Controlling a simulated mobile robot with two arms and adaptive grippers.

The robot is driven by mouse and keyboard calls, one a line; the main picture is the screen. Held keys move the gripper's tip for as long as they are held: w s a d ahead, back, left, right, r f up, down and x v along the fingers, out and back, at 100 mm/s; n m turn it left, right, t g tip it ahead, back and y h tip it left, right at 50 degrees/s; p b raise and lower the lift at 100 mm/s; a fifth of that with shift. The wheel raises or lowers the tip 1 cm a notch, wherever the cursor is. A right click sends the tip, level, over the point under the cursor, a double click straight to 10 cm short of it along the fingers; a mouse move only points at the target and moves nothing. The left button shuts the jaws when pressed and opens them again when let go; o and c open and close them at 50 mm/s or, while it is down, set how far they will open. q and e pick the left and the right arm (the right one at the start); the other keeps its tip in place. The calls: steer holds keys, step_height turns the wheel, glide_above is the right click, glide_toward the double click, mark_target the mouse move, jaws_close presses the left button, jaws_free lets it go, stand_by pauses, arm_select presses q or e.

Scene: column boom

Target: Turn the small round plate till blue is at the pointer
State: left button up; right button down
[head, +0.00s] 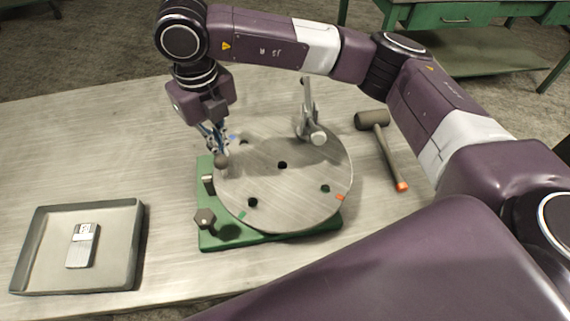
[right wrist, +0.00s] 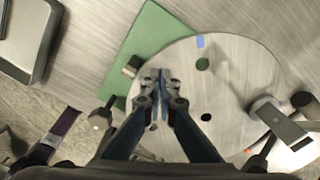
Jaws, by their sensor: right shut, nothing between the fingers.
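The round metal plate (head: 285,185) lies on a green base (head: 215,238). Its rim has a blue mark (head: 232,137) at the upper left, a green mark (head: 241,215) at the lower left and an orange mark (head: 340,197) at the right. A small block (head: 208,184), seemingly the pointer, stands at the plate's left edge, apart from the blue mark. My left gripper is not in view.
A dark hex knob (head: 205,218) stands on the base's corner. A metal lever clamp (head: 308,120) reaches over the plate's far edge. A mallet (head: 385,150) lies to the right. A grey tray (head: 40,245) with a small metal block (head: 82,246) is at the left.

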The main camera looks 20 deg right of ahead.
steer(key=shift+s, duration=0.15)
steer(key=shift+s+a, duration=0.4)
steer(key=shift+s, duration=0.4)
steer(key=shift+w+d+b, duration=0.1)
steer(key=shift+w+b, duration=0.2)
steer(key=shift+b, duration=0.15)
steer(key=shift+w+d, duration=0.1)
steer(key=shift+w, duration=0.15)
step_height(320, 180, up, 9)
steer(key=p, duration=0.3)
steer(key=shift+p, duration=0.35)
stand_by(0.5)
